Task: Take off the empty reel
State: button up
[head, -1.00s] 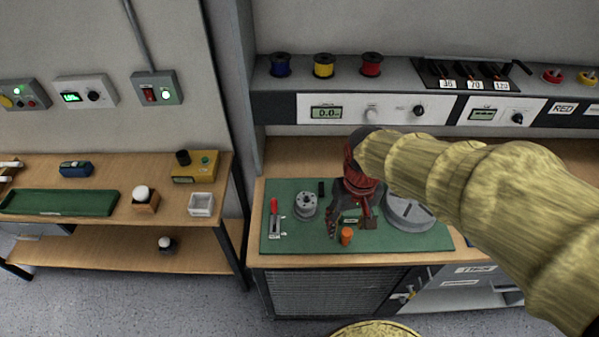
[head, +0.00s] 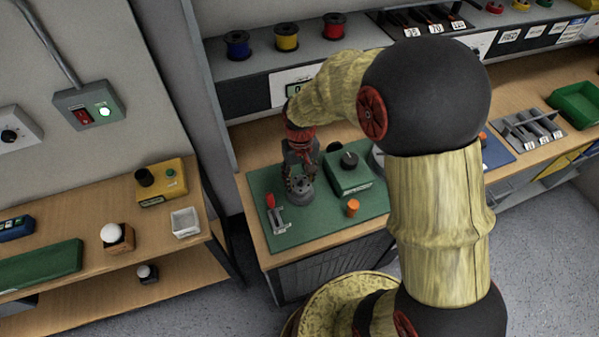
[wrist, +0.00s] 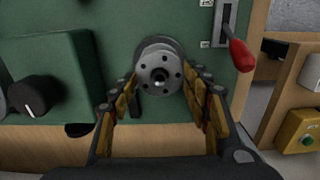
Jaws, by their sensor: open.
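The grey metal reel (head: 299,187) stands on the green mat (head: 335,222) on the bench; no wire shows on it. In the wrist view the reel (wrist: 160,70) faces me, with a ring of holes around a centre pin. My gripper (wrist: 165,92) is open, with one finger on each side of the reel; I cannot tell whether the fingers touch it. In the head view my gripper (head: 299,168) is over the reel, pointing down and partly hiding it.
A green box with a black knob (head: 348,172) and an orange cylinder (head: 352,207) are to the right. Blue, yellow and red spools (head: 286,36) stand on the shelf behind.

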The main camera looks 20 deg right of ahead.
aim_at(301, 184)
jog(key=shift+f+b, duration=0.3)
jog(key=shift+f, duration=1.35)
jog(key=shift+c, duration=0.4)
jog(key=c, duration=0.8)
jog(key=shift+c, duration=0.4)
jog(key=shift+r+p, duration=3)
jog(key=shift+r, duration=1)
notch_tip(301, 184, up, 5)
jog(key=p, duration=0.3)
jog(key=shift+p, duration=0.3)
